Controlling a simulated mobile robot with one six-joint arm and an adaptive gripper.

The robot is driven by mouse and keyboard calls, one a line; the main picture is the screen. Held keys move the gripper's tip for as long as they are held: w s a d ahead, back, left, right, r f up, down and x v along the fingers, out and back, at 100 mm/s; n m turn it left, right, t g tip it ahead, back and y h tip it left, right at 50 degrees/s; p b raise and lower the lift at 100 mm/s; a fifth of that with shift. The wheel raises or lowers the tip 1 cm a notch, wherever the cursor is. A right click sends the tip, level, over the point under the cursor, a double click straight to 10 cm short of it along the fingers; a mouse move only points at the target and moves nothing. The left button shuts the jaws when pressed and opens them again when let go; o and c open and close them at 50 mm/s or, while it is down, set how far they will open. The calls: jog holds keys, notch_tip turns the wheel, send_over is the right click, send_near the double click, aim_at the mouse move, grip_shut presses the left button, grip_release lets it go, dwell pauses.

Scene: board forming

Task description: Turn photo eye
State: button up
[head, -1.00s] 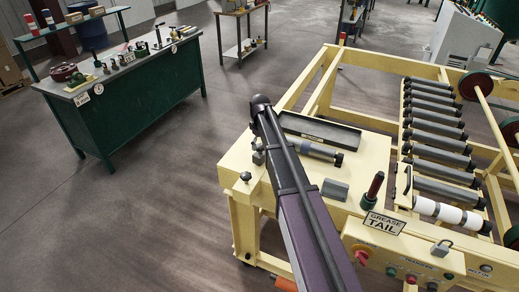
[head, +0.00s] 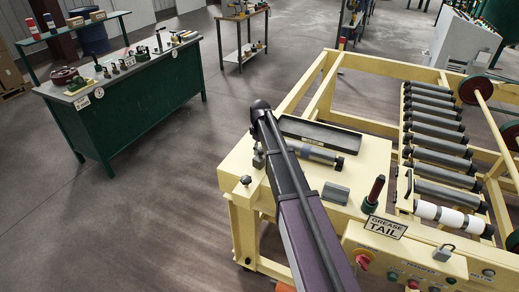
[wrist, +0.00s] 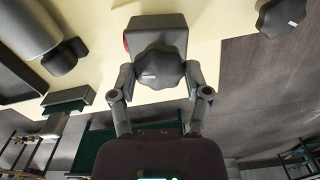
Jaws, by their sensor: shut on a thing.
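The photo eye shows in the wrist view as a dark grey box (wrist: 166,32) with a red lens (wrist: 126,41) on its left side. A dark lobed knob (wrist: 160,70) stands at its near face. My gripper (wrist: 162,84) is shut on this knob, one finger on each side. In the head view my arm hides most of the photo eye and the gripper, and I cannot make out the grip there.
A second dark knob (wrist: 281,17) stands right of the photo eye; it shows in the head view (head: 246,181). On the cream table (head: 236,165) are a black tray (head: 318,133), a grey cylinder (head: 318,154), a small grey block (head: 336,193) and a dark-handled tool (head: 375,192). A roller bed (head: 437,130) lies right.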

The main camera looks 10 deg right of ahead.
jog(key=shift+n, duration=1.2)
jog(key=o, duration=1.1)
jog(key=shift+o, duration=0.2)
